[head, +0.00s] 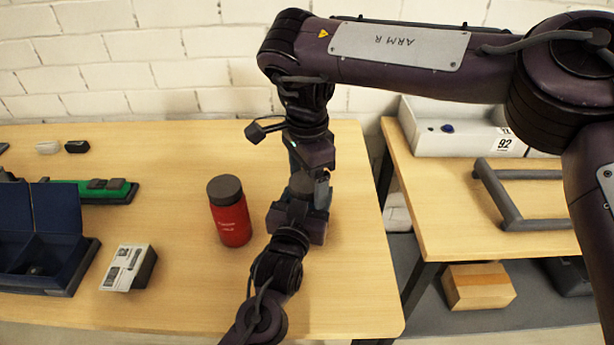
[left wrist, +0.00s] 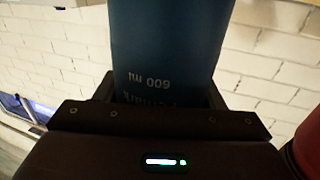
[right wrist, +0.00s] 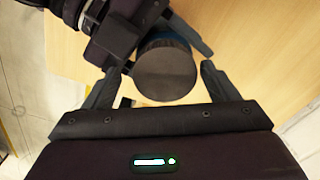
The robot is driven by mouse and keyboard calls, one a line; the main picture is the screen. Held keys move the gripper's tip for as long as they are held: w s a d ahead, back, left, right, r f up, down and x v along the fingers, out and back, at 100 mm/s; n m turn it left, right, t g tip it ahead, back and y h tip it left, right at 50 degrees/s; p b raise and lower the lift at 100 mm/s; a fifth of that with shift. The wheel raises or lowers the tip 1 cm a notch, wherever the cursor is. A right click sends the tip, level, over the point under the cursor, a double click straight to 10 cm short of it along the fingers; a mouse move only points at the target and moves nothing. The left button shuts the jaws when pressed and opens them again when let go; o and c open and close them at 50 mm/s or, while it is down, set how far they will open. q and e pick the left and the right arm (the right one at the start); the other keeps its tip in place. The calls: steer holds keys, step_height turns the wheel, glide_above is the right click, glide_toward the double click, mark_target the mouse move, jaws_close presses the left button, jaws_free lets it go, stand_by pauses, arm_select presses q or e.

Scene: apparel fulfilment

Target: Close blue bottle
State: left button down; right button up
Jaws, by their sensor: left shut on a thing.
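The blue bottle (left wrist: 170,45) fills the top of the left wrist view, with "600 ml" printed on it. My left gripper (head: 306,208) is shut on its body. In the head view only a little of the bottle (head: 322,194) shows between my two grippers. Its dark grey round lid (right wrist: 166,72) shows from above in the right wrist view, with some blue behind it. I cannot tell how tightly the lid sits. My right gripper (right wrist: 163,82) points down over the lid. Its fingers are spread on either side, with small gaps showing.
A red bottle (head: 231,220) with a dark lid stands left of the grippers. A white and black box (head: 128,268), a blue open case (head: 45,245) and a green tray (head: 105,190) lie further left. A second table (head: 440,190) with a grey handle frame (head: 515,222) stands right.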

steer(key=shift+r, duration=2.3)
steer(key=shift+w, duration=0.1)
steer(key=shift+c, duration=0.4)
steer(key=shift+w+a+r+n+t, duration=0.3)
steer(key=shift+a+r+n, duration=0.35)
steer(key=shift+n, duration=0.05)
steer(key=shift+r+n, duration=0.3)
steer(key=shift+r, duration=0.05)
steer(key=shift+d+r+n, duration=0.15)
steer(key=shift+r+n, duration=0.15)
steer(key=shift+s+d+r+n, duration=0.25)
steer(key=shift+d+r+n, duration=0.15)
steer(key=shift+d+r, duration=0.1)
